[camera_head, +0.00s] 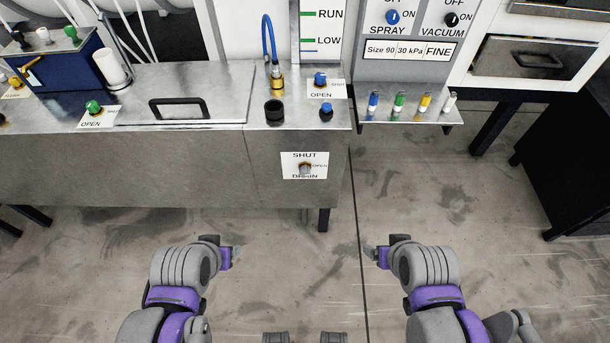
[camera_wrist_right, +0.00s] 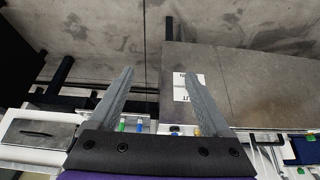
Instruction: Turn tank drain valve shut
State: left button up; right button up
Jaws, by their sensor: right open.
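I cannot tell which way the knob points. My right gripper (camera_head: 370,252) is low, in front of the tank and right of the valve, apart from it. In the right wrist view my right gripper (camera_wrist_right: 157,76) has its fingers spread with nothing between them. The label (camera_wrist_right: 188,86) shows partly behind one finger. My left gripper (camera_head: 237,253) is low and left of the valve, its fingers too small to read.
On the tank top are a blue knob (camera_head: 320,78) labelled OPEN, a green knob (camera_head: 93,107), a lid handle (camera_head: 178,107) and a blue hose (camera_head: 269,40). A shelf (camera_head: 408,118) with coloured pegs juts out at the right. The floor before the tank is clear.

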aim_at(305, 175)
jog(key=w+a+f+m+t+y+b, duration=0.2)
jog(key=w+a+f+m+t+b, duration=0.25)
jog(key=w+a+m, duration=0.55)
jog(key=w+a+f+m+t+y+b, duration=0.35)
jog(key=w+a+m+b, duration=0.2)
jog(key=w, duration=0.95)
notch_tip(305, 175, down, 18)
jog(key=w+a+m+t+h+b, duration=0.2)
jog(key=m+t+h+b, duration=0.35)
jog(key=m, duration=1.35)
jog(key=shift+g+h, duration=0.3)
jog(key=shift+g, duration=0.15)
jog(key=w+p, duration=0.2)
jog(key=w, duration=0.8)
jog(key=shift+w+f, duration=0.1)
jog(key=shift+w, duration=0.05)
pick_arm(q)
notch_tip(305, 175, down, 15)
jog(key=s, duration=0.2)
jog(key=shift+f+g, duration=0.15)
jog(key=shift+g, duration=0.15)
jog(key=shift+s, duration=0.1)
pick_arm(e)
grip_shut()
